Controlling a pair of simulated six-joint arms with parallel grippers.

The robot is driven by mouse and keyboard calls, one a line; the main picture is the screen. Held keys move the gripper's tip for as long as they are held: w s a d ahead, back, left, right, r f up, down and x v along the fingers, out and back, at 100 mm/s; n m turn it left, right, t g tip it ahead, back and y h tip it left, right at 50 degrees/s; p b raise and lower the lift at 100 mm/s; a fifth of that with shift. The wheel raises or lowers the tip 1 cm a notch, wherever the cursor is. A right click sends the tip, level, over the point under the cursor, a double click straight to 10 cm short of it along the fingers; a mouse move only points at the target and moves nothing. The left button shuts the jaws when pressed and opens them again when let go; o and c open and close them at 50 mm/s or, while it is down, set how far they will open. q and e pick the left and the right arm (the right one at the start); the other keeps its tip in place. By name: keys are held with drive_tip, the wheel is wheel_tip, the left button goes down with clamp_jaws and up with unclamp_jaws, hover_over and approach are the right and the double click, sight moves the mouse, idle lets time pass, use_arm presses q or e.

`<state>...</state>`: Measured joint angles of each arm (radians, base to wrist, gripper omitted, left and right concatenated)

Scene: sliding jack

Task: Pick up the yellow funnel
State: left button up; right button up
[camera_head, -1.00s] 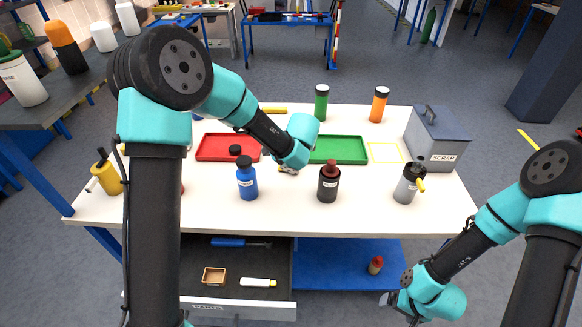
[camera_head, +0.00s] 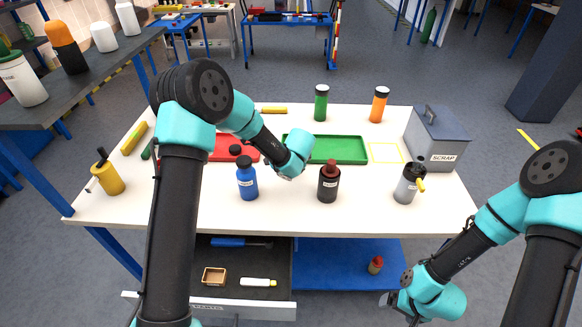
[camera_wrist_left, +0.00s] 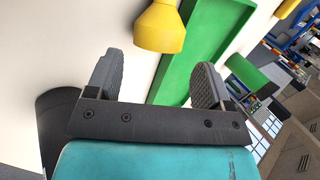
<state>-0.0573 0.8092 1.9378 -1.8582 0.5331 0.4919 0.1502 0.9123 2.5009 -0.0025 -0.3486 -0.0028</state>
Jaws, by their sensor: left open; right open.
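The yellow funnel (camera_wrist_left: 160,27) shows in the left wrist view, at the top edge and partly cut off, beside the green tray (camera_wrist_left: 195,50). My left gripper (camera_wrist_left: 158,84) is open and empty. The funnel is ahead of its fingertips, apart from them. In the head view I cannot make out the funnel; my left wrist covers part of the table near the green tray (camera_head: 338,161). My right gripper (camera_head: 402,306) is low at the right, in front of the table and below its top; it is open, with nothing seen in it.
A blue bottle (camera_head: 247,182) and a dark red-brown bottle (camera_head: 328,186) stand near my left wrist. A red tray (camera_head: 222,148) is partly behind my left arm. A grey bottle (camera_head: 408,187) and the scrap bin (camera_head: 438,140) stand at the right. An open drawer (camera_head: 243,295) juts out below.

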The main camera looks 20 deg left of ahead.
use_arm(q)
drive_tip(key=shift+x, duration=2.6)
drive_tip(key=shift+s+a, duration=0.1)
drive_tip(key=shift+a, duration=0.05)
drive_tip(key=c, duration=0.7)
drive_tip(key=shift+c, duration=0.3)
drive_tip(key=shift+r, duration=0.9)
wheel_tip(320, 180, up, 2)
drive_tip(key=s+d, duration=0.1)
drive_tip(key=s, duration=0.4)
drive_tip(key=s+d, duration=0.1)
drive_tip(key=s, duration=0.4)
drive_tip(key=s+d+r, duration=0.1)
drive_tip(key=s+d, duration=0.1)
drive_tip(key=s, duration=0.3)
drive_tip(key=shift+s+d, duration=0.1)
drive_tip(key=shift+s, duration=0.2)
